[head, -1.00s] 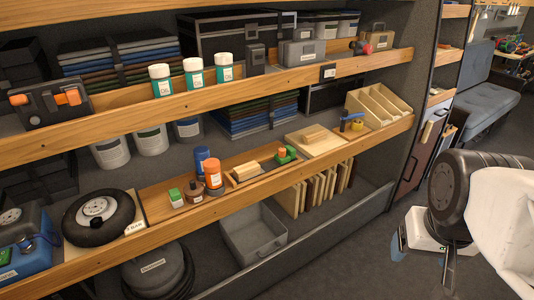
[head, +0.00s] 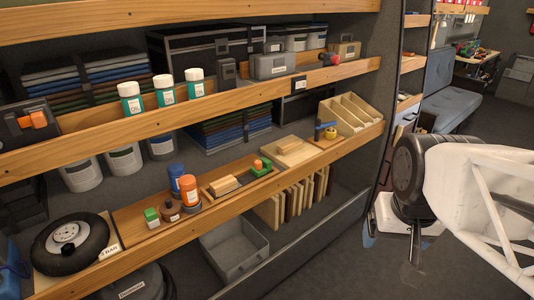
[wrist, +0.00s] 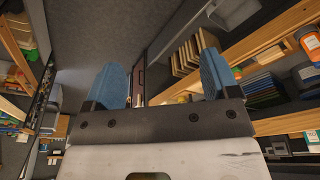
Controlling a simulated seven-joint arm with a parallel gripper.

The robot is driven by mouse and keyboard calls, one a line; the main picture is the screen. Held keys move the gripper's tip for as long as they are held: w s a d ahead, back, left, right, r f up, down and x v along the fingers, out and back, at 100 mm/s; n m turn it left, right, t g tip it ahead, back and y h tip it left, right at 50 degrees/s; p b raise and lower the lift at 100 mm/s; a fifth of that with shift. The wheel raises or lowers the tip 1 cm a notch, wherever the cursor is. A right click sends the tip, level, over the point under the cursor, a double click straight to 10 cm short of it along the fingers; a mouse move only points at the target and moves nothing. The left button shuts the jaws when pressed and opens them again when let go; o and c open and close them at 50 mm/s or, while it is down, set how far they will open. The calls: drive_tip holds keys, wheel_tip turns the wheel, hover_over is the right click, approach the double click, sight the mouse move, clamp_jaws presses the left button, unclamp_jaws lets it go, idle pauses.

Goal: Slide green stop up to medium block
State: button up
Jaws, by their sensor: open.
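The green stop (head: 261,168) with an orange knob sits at the right end of a dark shallow tray (head: 213,193) on the middle shelf in the head view. A light wooden block (head: 224,185) lies in the same tray, to the left of the stop, with a gap between them. A larger wooden block (head: 290,146) rests on a pale board to the right; which block is the medium one I cannot tell. My gripper's two blue fingers (wrist: 160,82) are apart and empty in the wrist view, well away from the shelf. In the head view the fingers are mostly hidden.
A wooden sorter (head: 346,113) stands at the right. The upper shelf edge overhangs. Open floor lies before the shelves.

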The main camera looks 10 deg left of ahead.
drive_tip(key=w+a+r+m, duration=0.1)
drive_tip(key=w+a+r, duration=0.1)
drive_tip(key=w, duration=0.7)
drive_tip(key=w+a+r+m, duration=0.1)
drive_tip(key=w+a+r, duration=0.1)
drive_tip(key=w, duration=0.7)
drive_tip(key=m+g, duration=0.3)
drive_tip(key=m, duration=0.3)
hover_over(266, 160)
drive_tip(key=f, duration=2.3)
drive_tip(key=shift+s+d+f, duration=0.1)
drive_tip(key=shift+s+d, duration=0.15)
drive_tip(key=shift+w+a+f, duration=0.3)
drive_tip(key=shift+f, duration=0.15)
drive_tip(key=shift+f, duration=0.1)
drive_tip(key=shift+f, duration=3.85)
